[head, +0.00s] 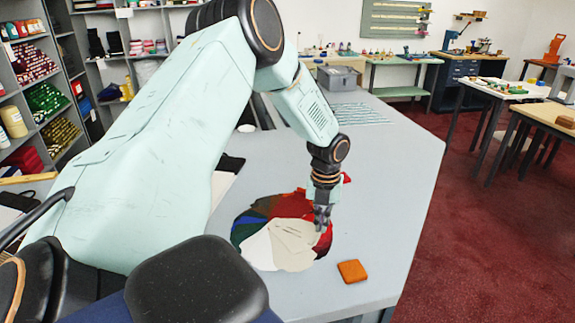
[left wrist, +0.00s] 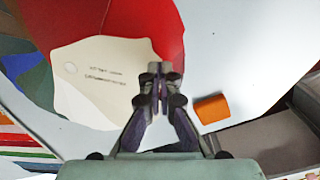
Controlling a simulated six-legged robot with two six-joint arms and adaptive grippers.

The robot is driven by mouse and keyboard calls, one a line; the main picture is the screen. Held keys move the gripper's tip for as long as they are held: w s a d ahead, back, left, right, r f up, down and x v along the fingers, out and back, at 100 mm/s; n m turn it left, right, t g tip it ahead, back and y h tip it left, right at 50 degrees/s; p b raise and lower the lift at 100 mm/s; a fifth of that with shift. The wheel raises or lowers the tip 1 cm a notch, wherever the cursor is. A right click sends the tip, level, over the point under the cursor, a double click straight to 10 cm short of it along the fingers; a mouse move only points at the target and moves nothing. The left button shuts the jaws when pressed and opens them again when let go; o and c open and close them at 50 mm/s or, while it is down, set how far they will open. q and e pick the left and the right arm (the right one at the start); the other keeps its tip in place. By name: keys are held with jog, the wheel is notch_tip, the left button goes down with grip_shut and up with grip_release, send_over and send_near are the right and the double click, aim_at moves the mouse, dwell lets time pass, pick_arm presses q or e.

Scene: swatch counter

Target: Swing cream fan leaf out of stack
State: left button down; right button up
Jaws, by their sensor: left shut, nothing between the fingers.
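The fan of colour leaves lies on the grey counter, with red (head: 290,205), blue and green leaves spread around the cream leaf (head: 290,250). In the left wrist view the cream leaf (left wrist: 95,85) lies flat with small print and a hole near its left end. A red leaf (left wrist: 130,18) lies beyond it. My left gripper (head: 322,222) points down at the right side of the fan. In the left wrist view its fingertips (left wrist: 160,82) are together at the cream leaf's right edge, with nothing between them. Whether they touch the leaf is unclear. My right gripper is not seen.
An orange block (head: 352,271) lies on the counter (head: 385,180) just right of the fan, near the counter's edge; it also shows in the left wrist view (left wrist: 212,108). The counter to the right of the fan is otherwise clear. A grey box (head: 338,77) stands far back.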

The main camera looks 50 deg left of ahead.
pick_arm(q)
jog(key=shift+s+d+m+p, duration=0.4)
jog(key=shift+s+m+p, duration=0.25)
jog(key=shift+m, duration=0.15)
jog(key=shift+s+d+m, duration=0.15)
jog(key=shift+s+m, duration=0.15)
